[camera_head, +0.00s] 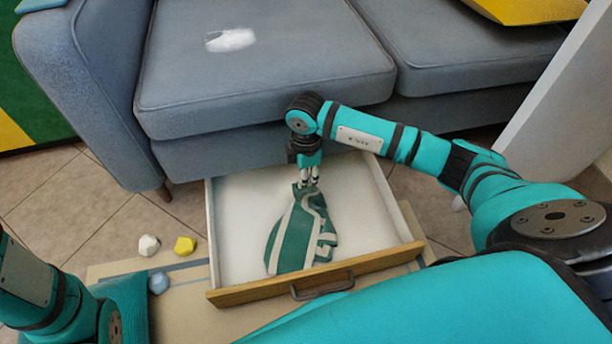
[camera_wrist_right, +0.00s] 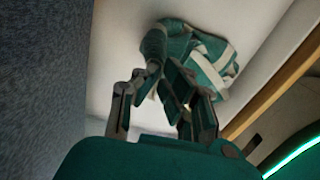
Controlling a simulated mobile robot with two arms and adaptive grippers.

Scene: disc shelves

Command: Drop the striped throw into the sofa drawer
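The striped throw (camera_head: 298,235), green with pale bands, lies crumpled in the open sofa drawer (camera_head: 369,238), which has a white inside and a wooden front. In the right wrist view the throw (camera_wrist_right: 205,60) lies on the drawer floor beyond my fingers. My right gripper (camera_head: 310,182) points down over the drawer, close to the throw's narrow end. In the wrist view my right gripper's (camera_wrist_right: 163,80) fingers stand apart, with cloth just past the tips; whether they touch it is unclear. My left gripper is not in view.
The grey-blue sofa (camera_head: 270,60) stands behind the drawer, with a white patch (camera_head: 230,40) on its seat. White (camera_head: 149,245), yellow (camera_head: 185,245) and blue (camera_head: 158,283) small blocks lie left of the drawer. A white upright panel (camera_head: 560,95) stands at right.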

